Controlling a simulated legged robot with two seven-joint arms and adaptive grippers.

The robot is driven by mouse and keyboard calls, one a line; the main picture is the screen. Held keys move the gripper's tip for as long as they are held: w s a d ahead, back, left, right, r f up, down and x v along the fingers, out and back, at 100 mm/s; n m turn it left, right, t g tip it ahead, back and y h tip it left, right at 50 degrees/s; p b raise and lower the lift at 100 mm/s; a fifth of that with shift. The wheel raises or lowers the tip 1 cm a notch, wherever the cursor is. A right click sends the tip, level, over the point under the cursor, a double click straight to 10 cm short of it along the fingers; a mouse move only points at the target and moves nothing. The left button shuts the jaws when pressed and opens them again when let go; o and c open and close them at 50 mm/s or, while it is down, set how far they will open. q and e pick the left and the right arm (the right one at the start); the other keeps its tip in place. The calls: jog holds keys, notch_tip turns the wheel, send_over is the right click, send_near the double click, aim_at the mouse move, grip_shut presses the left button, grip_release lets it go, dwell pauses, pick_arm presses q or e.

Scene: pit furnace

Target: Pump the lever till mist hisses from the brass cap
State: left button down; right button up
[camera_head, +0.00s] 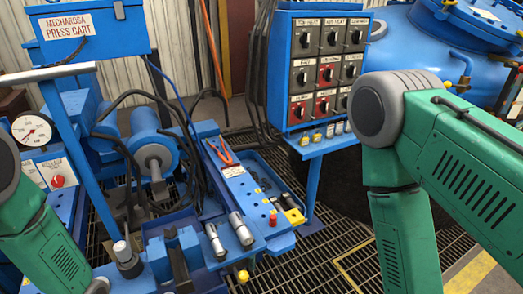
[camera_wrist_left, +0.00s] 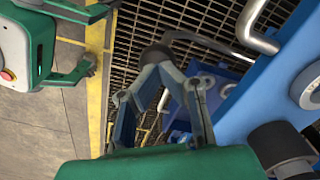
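My left gripper (camera_wrist_left: 158,66) shows in the left wrist view. Its fingertips come together at a dark rounded knob (camera_wrist_left: 155,52), and a bent metal rod (camera_wrist_left: 205,40) runs from beside the knob to the right. This looks like the lever's end. My right gripper (camera_wrist_left: 96,40) is at the upper left of that view, its two fingers apart and empty. In the head view both grippers are out of frame; only my green arms show. A small yellow knob (camera_head: 243,277) sits at the bench front; I cannot tell if it is the brass cap. No mist shows.
The blue press cart (camera_head: 97,35) with its gauge (camera_head: 33,129) stands at left. A switch panel (camera_head: 322,70) is at centre back, a blue vessel (camera_head: 430,45) at right. Metal cylinders (camera_head: 240,228) and orange-handled pliers (camera_head: 220,152) lie on the blue bench. Floor grating (camera_head: 310,265) is open in front.

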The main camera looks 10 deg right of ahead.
pick_arm(q)
jog(key=f, duration=0.1)
jog(key=f+b, duration=0.1)
jog(key=shift+s+f, duration=0.3)
pick_arm(e)
jog(key=shift+f, duration=0.75)
pick_arm(q)
jog(key=shift+r, duration=0.15)
notch_tip(320, 180, up, 11)
jog(key=w+p, duration=0.2)
jog(key=p, duration=0.6)
jog(key=shift+w+a, duration=0.25)
jog(key=shift+a, duration=0.1)
pick_arm(e)
notch_tip(320, 180, up, 8)
jog(key=shift+f, duration=0.15)
pick_arm(q)
jog(key=shift+f, duration=0.2)
